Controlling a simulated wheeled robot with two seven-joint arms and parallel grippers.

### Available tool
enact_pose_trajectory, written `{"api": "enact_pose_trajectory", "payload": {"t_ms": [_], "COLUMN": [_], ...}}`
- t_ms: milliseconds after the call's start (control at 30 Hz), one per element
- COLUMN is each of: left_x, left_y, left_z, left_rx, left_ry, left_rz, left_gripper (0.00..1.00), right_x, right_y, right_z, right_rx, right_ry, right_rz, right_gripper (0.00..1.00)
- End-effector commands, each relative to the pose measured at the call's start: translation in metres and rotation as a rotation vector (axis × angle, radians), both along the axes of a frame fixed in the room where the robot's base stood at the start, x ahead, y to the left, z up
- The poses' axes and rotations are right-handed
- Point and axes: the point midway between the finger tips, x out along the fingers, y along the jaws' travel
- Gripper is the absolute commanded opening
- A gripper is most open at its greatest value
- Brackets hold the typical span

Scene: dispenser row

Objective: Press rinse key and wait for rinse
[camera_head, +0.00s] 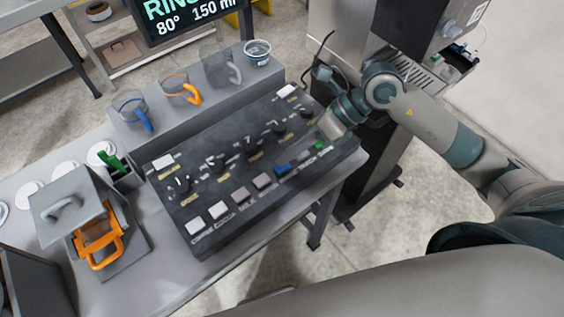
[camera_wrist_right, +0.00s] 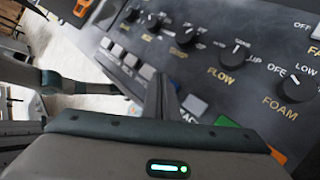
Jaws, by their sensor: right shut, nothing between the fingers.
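A dark sloped control panel (camera_head: 215,165) lies on the bench, with a front row of keys and several dials behind. Its keys include white and grey ones, a blue key (camera_head: 282,169) and a green key (camera_head: 318,146). I cannot read which key is labelled rinse. The green key also shows there (camera_wrist_right: 226,122). My left gripper is not in view.
A display (camera_head: 190,15), partly cut off, reads "RIN", 80° and 150 ml. Several cups, including an orange-handled one (camera_head: 180,88), stand on a grey ledge (camera_head: 225,105) behind the panel. A grey box with an orange handle (camera_head: 100,240) stands left. A machine (camera_head: 345,35) stands at the back right.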

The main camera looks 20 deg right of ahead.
Motion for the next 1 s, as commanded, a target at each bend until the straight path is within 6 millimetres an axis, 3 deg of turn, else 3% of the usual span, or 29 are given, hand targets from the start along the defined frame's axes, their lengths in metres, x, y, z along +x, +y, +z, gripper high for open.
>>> {"api": "enact_pose_trajectory", "payload": {"t_ms": [467, 1000], "left_x": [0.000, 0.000], "left_y": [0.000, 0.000], "left_z": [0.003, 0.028], "left_rx": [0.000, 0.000], "left_ry": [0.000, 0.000], "left_rz": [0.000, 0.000], "left_gripper": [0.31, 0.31], "right_x": [0.000, 0.000], "right_y": [0.000, 0.000], "right_z": [0.004, 0.046], "right_rx": [0.000, -0.001], "right_ry": [-0.001, -0.001], "right_rz": [0.001, 0.000], "right_gripper": [0.00, 0.00]}}
